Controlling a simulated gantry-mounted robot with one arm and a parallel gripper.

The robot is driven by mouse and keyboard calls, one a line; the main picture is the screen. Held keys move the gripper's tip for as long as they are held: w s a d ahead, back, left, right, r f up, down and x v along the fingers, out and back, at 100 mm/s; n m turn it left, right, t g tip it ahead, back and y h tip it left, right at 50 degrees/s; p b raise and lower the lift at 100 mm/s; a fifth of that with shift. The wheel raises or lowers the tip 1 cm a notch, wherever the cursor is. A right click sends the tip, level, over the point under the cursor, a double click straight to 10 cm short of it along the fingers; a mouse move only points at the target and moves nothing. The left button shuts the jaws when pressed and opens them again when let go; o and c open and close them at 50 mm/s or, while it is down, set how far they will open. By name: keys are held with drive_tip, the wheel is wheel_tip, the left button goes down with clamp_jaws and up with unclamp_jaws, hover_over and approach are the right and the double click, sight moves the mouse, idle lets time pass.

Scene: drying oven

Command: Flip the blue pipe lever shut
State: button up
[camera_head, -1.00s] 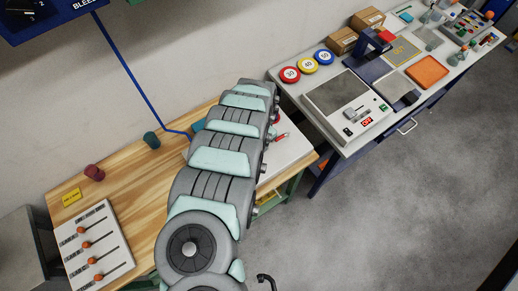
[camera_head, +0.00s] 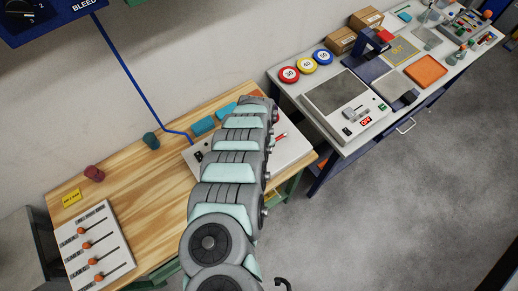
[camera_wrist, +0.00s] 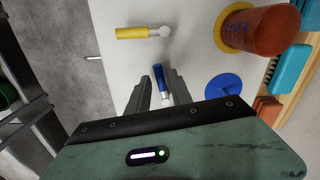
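The blue lever (camera_wrist: 159,76) shows in the wrist view as a short blue handle with a pale metal end, on a white board (camera_wrist: 193,58). My gripper (camera_wrist: 160,80) is open, with one dark finger on each side of the blue lever. The right finger is very near the lever; I cannot tell whether it touches. In the head view my arm hides the blue lever and my gripper. The white board (camera_head: 290,151) shows there beside my arm.
A yellow lever (camera_wrist: 133,33) lies just beyond. A red cylinder (camera_wrist: 268,30) and a blue disc (camera_wrist: 223,88) are to the right, with teal blocks (camera_wrist: 290,69) past them. Slider board (camera_head: 92,245) sits at the left of the wooden table; a cluttered grey bench (camera_head: 330,135) stands right.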

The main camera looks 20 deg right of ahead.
clamp_jaws()
drive_tip(key=shift+w+f, duration=0.1)
drive_tip(key=shift+w+a+f+m+b, duration=0.1)
drive_tip(key=shift+m+b, duration=0.3)
drive_tip(key=shift+b, duration=0.25)
drive_tip(key=shift+w+m+b, duration=0.25)
drive_tip(key=shift+m+b, duration=0.25)
drive_tip(key=shift+m, duration=0.3)
drive_tip(key=shift+r, duration=0.2)
drive_tip(key=shift+o, duration=1.1)
unclamp_jaws()
drive_tip(key=shift+r, duration=0.1)
